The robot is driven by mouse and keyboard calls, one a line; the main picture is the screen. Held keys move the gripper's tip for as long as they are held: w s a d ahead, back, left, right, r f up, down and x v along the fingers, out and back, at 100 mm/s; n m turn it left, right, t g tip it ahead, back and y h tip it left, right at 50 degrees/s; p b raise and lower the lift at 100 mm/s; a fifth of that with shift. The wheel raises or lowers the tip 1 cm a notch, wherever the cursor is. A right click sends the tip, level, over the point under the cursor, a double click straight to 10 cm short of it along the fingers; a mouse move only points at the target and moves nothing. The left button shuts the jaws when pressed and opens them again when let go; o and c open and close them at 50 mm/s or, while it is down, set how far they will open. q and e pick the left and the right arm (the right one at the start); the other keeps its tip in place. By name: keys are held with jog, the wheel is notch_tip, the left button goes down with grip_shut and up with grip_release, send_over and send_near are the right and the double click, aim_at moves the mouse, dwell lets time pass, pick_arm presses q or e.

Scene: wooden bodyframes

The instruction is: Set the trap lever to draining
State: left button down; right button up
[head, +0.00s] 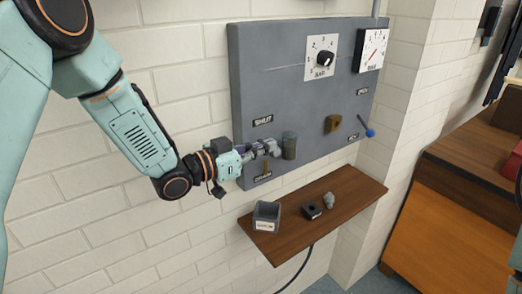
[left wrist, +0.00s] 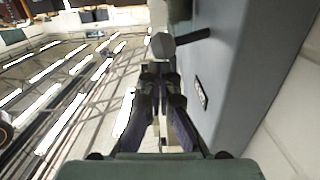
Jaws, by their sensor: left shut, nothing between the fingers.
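My left gripper (head: 262,150) is at the left part of the grey wall panel (head: 300,90), fingers shut and empty. It lies between the SHUT label (head: 263,120) and a lower label (head: 263,178), too small to read surely. A brownish bar (head: 266,167) shows just below the fingers, pointing down at the lower label; I cannot tell whether it is the trap lever. A grey-green cylinder (head: 289,146) stands right of the fingertips. In the left wrist view, the shut fingers (left wrist: 162,75) end close to a grey faceted knob (left wrist: 163,45) on a dark stem; contact is unclear.
Two dials (head: 321,58) (head: 371,50), a brass-coloured knob (head: 332,123) and a blue-tipped lever (head: 369,132) are farther right on the panel. A wooden shelf (head: 345,195) below holds a grey box (head: 266,216) and small items. A wooden cabinet (head: 440,220) stands right.

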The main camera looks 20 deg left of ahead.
pick_arm(q)
jog(key=m+b, duration=0.1)
jog(key=f+m+b, duration=0.2)
jog(key=shift+s+d+f+m, duration=0.15)
jog(key=shift+s+d+m, duration=0.15)
jog(key=shift+d, duration=0.05)
notch_tip(320, 180, down, 3)
jog(key=m+b, duration=0.1)
jog(key=m, duration=0.1)
jog(key=m+b, duration=0.2)
jog(key=shift+d+r, duration=0.1)
jog(key=shift+r, duration=0.1)
jog(key=shift+b, duration=0.4)
jog(key=shift+s+f, duration=0.1)
jog(key=shift+s, duration=0.05)
